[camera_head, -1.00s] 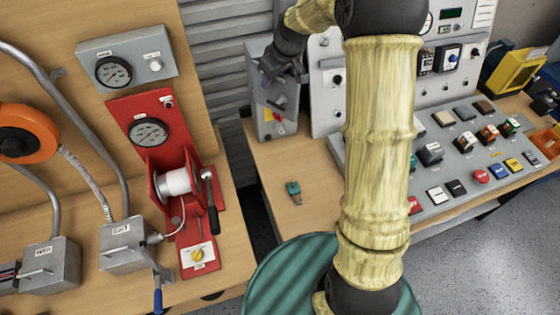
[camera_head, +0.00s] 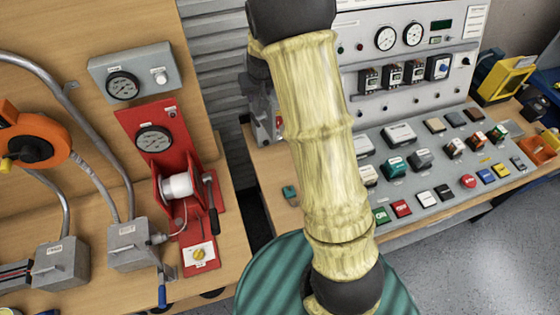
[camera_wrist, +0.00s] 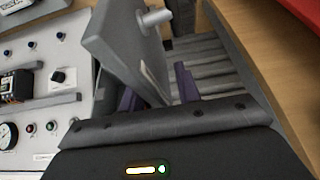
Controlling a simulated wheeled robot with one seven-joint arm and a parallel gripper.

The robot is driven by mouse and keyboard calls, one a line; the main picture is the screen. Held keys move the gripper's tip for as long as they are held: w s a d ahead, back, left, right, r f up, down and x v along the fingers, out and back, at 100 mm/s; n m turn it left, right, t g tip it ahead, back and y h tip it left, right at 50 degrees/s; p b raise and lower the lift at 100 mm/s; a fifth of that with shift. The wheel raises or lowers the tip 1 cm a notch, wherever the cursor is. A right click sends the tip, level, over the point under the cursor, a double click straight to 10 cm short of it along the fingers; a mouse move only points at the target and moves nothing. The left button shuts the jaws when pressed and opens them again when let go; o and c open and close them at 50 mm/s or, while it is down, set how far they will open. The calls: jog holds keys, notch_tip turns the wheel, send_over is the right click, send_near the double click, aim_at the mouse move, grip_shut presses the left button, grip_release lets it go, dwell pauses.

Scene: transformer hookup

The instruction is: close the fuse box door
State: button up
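The fuse box (camera_head: 266,128) is a grey box at the back left of the right-hand table, mostly hidden behind my arm in the head view. In the wrist view a grey panel with a round knob, which looks like its door (camera_wrist: 118,45), stands at an angle in front of my gripper. My gripper (camera_wrist: 158,92) has its two purple fingers apart. The panel's near edge reaches between them, closer to the left finger. I cannot tell whether they touch. The box's inside is not visible.
A control panel (camera_head: 395,75) with meters and switches stands right of the fuse box. A sloped button console (camera_head: 440,165) lies before it. A small green part (camera_head: 289,194) lies on the table. A red winch stand (camera_head: 160,150) is on the left bench.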

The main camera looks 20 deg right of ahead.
jog(key=b+v, duration=0.4)
jog(key=v, duration=1.3)
jog(key=s+f+g+b, duration=0.1)
jog(key=s+f+b, duration=0.2)
jog(key=s+f, duration=0.5)
jog(key=s+f+b, duration=0.4)
jog(key=s+f, duration=0.4)
jog(key=f, duration=0.5)
jog(key=shift+s+a+g, duration=0.3)
jog(key=shift+s+g, duration=0.05)
jog(key=shift+g, duration=0.05)
jog(key=shift+s+f, duration=0.15)
jog(key=shift+s, duration=0.2)
jog(key=c, duration=0.5)
jog(key=s, duration=0.1)
jog(key=s+f, duration=0.1)
jog(key=shift+s+f, duration=0.1)
jog(key=shift+s, duration=0.2)
grip_shut()
